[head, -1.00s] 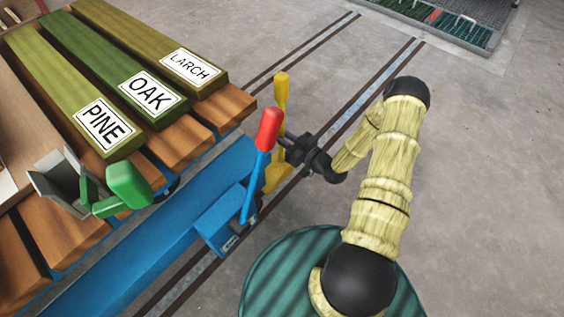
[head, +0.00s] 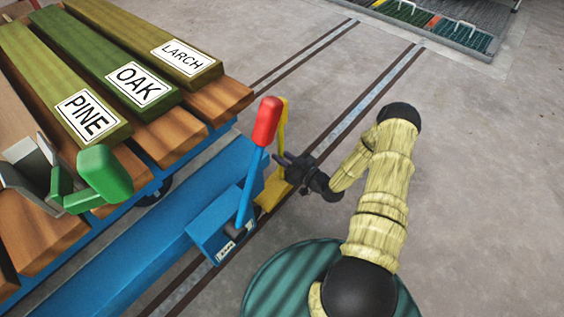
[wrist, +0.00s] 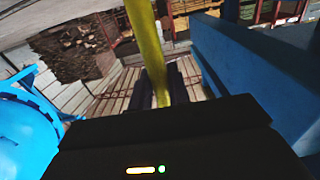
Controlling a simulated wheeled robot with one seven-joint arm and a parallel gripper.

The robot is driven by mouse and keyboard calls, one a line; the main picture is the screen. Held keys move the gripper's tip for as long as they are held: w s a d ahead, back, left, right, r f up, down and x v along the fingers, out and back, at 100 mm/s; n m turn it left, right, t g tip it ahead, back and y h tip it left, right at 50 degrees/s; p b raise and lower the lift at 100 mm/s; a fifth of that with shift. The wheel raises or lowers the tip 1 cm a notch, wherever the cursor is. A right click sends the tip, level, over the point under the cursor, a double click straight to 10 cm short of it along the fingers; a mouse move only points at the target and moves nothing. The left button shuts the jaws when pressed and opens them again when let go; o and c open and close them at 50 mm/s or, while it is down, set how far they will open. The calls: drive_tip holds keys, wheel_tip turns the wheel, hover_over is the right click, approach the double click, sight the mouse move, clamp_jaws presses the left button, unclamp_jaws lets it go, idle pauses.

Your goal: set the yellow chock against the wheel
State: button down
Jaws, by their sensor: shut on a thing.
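The yellow chock (head: 272,193) has a wedge-like base and a tall upright handle, partly hidden by a red-knobbed lever. My gripper (head: 287,164) is shut on the handle from the right, and the base is low beside the blue cart frame, over or near the rail. Whether it touches the floor I cannot tell. In the wrist view the yellow handle (wrist: 148,45) stands between my dark fingers (wrist: 161,82). A dark wheel (head: 155,191) shows partly under the cart's slatted deck, apart from the chock. Any wheel close to the chock is hidden.
The red-knobbed blue lever (head: 252,180) stands just left of the chock. The cart carries labelled boards (head: 133,83) and a green-handled clamp (head: 105,175). Rails (head: 365,90) run along the floor. A grated tray (head: 440,25) lies far back. Floor to the right is clear.

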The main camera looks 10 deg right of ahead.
drive_tip(key=shift+f, duration=0.85)
drive_tip(key=shift+f+b, duration=0.2)
drive_tip(key=shift+b, duration=0.15)
drive_tip(key=c, duration=1.3)
unclamp_jaws()
drive_tip(key=shift+p+v, duration=3.35)
drive_tip(key=shift+v, duration=2.65)
drive_tip(key=shift+r, duration=0.15)
